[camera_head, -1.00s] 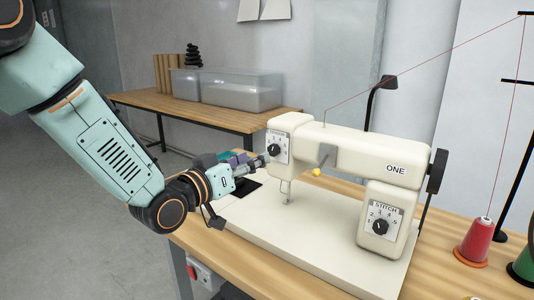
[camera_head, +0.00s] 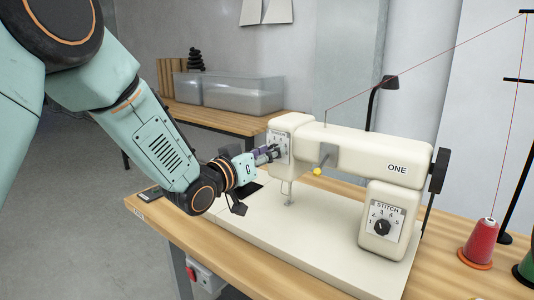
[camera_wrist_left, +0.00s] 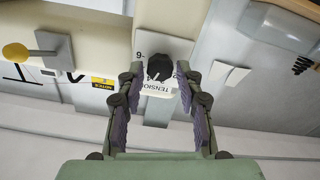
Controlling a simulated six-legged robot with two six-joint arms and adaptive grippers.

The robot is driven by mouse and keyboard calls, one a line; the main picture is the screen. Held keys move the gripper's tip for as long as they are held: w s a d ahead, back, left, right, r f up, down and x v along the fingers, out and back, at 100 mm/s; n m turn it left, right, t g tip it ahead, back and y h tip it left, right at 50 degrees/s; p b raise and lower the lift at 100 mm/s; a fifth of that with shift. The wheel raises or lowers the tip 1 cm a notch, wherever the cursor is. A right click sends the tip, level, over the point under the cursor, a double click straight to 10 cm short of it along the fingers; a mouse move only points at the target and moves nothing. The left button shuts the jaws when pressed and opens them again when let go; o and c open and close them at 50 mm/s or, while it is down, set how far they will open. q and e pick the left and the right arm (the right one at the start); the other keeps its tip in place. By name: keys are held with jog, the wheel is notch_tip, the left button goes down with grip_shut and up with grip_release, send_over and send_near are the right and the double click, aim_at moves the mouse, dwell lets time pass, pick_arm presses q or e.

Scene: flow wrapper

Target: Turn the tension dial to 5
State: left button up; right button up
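The cream sewing machine (camera_head: 345,150) stands on its base plate. Its tension dial is a black knob (camera_wrist_left: 160,66) on a white plate marked TENSION (camera_wrist_left: 157,88), seen upside down in the left wrist view. In the head view the dial plate (camera_head: 284,136) is on the machine's left end, and my gripper covers the knob. My left gripper (camera_head: 272,152) points at the plate. In the left wrist view its open fingers (camera_wrist_left: 160,72) are on either side of the knob, with gaps showing. A "9" shows beside the knob; I cannot read its setting. My right gripper is out of view.
A second dial marked STITCH (camera_head: 382,227) is on the machine's right column. A yellow-tipped lever (camera_head: 318,171) sticks out near the gripper. A red thread spool (camera_head: 480,243) stands at the right. The base plate (camera_head: 290,225) is clear in front.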

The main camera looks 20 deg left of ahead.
pick_arm(q)
grip_shut()
jog(key=shift+m, duration=0.4)
jog(key=shift+d+f+m+p, duration=0.1)
jog(key=shift+m+p, duration=0.25)
jog(key=shift+m, duration=3.15)
jog(key=shift+o, duration=1.9)
grip_release()
